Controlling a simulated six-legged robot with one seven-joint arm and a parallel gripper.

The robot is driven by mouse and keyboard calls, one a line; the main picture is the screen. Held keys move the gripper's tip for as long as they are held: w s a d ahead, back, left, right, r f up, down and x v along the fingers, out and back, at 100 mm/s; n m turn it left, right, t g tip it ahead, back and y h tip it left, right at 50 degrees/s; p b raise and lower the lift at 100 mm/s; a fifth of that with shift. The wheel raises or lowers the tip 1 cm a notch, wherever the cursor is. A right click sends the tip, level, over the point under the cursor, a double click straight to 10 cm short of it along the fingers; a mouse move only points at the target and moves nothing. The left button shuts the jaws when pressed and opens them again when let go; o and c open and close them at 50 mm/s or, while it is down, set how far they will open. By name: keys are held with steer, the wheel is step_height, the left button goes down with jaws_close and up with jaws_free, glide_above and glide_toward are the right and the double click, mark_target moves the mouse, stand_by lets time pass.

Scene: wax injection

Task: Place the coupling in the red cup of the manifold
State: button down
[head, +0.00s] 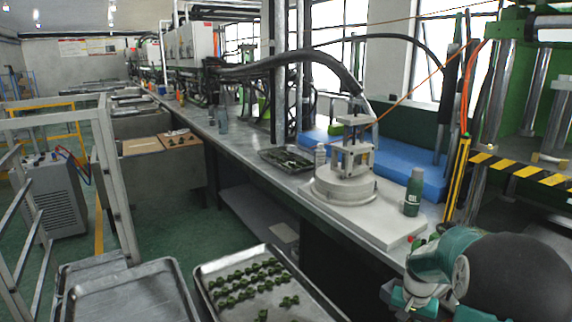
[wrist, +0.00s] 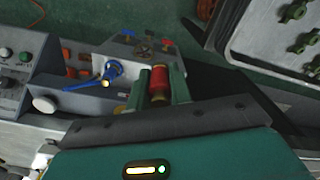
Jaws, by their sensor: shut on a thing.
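In the wrist view, the two green fingers of my gripper (wrist: 160,88) are closed on the sides of a red, spool-shaped piece with a brass-coloured end, which I take for the coupling (wrist: 160,84). Just beyond it is a grey fixture (wrist: 125,50) with small dark and coloured fittings on top, probably the manifold. A small red spot (wrist: 167,42) shows there, but I cannot tell whether it is the red cup. Whether the held piece touches the fixture is unclear. In the head view my arm is at the lower right and the fingers cannot be made out.
A blue lever (wrist: 108,75) sits beside the held piece. A control panel (wrist: 20,75) with buttons is at left. A metal tray (wrist: 245,40) with green parts is at upper right. In the head view, a bench carries a round press (head: 343,190) and a green bottle (head: 413,193).

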steer(key=w+a+f+n, duration=0.3)
steer(key=a+f, duration=0.2)
steer(key=a, duration=0.5)
steer(key=w+a+f+n, duration=0.3)
steer(key=a+f, duration=0.3)
steer(key=a, duration=0.5)
steer(key=shift+f+n, duration=0.3)
steer(key=shift+n, duration=0.2)
